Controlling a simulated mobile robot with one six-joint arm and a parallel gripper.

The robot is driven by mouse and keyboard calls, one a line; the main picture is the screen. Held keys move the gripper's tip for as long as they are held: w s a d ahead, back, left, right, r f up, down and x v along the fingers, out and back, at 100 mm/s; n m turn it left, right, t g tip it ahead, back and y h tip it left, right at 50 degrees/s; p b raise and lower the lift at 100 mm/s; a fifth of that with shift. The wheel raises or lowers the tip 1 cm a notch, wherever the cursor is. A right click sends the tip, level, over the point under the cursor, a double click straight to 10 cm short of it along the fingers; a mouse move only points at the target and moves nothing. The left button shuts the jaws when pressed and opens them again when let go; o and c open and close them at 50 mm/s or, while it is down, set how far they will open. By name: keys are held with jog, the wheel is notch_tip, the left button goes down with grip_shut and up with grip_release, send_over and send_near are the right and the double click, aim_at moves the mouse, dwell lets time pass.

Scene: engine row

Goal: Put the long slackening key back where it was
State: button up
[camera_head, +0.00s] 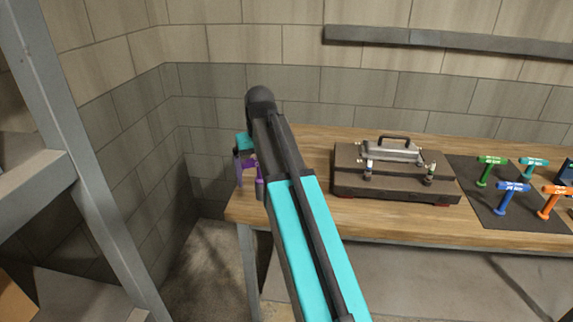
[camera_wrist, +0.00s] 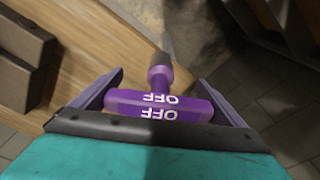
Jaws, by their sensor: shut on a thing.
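My gripper (camera_wrist: 160,80) is shut on a purple T-handled key (camera_wrist: 158,106) marked OFF. In the wrist view its crossbar lies between the two purple fingers, and its short visible shaft, with a dark end, points away from the gripper. The shaft's full length cannot be told from this angle. In the head view my gripper (camera_head: 249,174) is beyond the left end of the workbench, and my arm hides most of it. A dark mat (camera_head: 466,183) on the bench holds several upright T-handled keys, including a green one (camera_head: 490,164), a blue one (camera_head: 510,195) and an orange one (camera_head: 551,199).
A brown block with a metal engine part (camera_head: 392,170) stands on the wooden bench (camera_head: 300,150), left of the mat. A grey metal frame (camera_head: 85,180) rises at the far left. A dark rail (camera_head: 440,40) runs along the wall. The bench's left end is bare.

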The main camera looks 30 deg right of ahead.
jog(key=s+a+f+n+b, duration=0.1)
jog(key=s+a+f+b, duration=0.1)
jog(key=a, duration=1)
jog(key=shift+s+a+f, duration=0.2)
jog(key=shift+s+f, duration=0.2)
jog(key=shift+f, duration=0.2)
